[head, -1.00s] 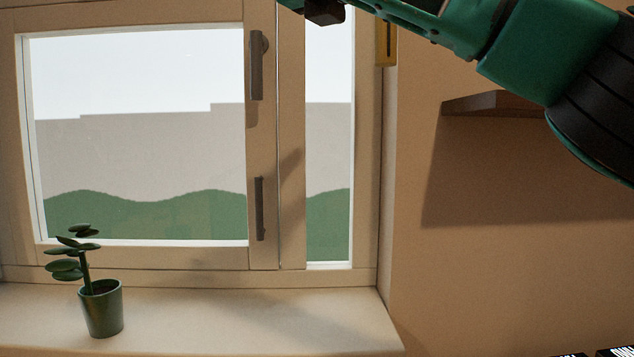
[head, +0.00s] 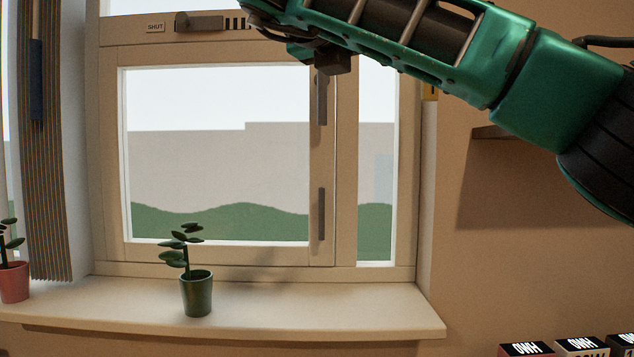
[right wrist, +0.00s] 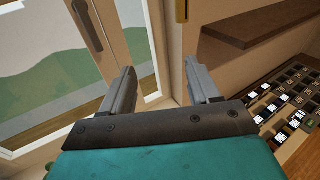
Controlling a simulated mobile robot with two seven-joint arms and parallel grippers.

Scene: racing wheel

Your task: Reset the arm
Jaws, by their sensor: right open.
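My right arm, green and black, comes in from the upper right in the head view and reaches across the upper part of the window. Its far end runs to the top edge, where the fingers cannot be made out. In the right wrist view my right gripper (right wrist: 158,82) shows two grey fingers spread wide apart with nothing between them. It is in front of the window's right side and the wall corner. My left gripper is in neither view.
The window (head: 215,150) has dark handles and a sill (head: 300,305) bearing a green potted plant (head: 196,290). A red potted plant (head: 14,282) and a curtain (head: 48,160) are at left. A brown shelf (right wrist: 255,32) is on the right wall. Several labelled boxes (head: 582,346) show below.

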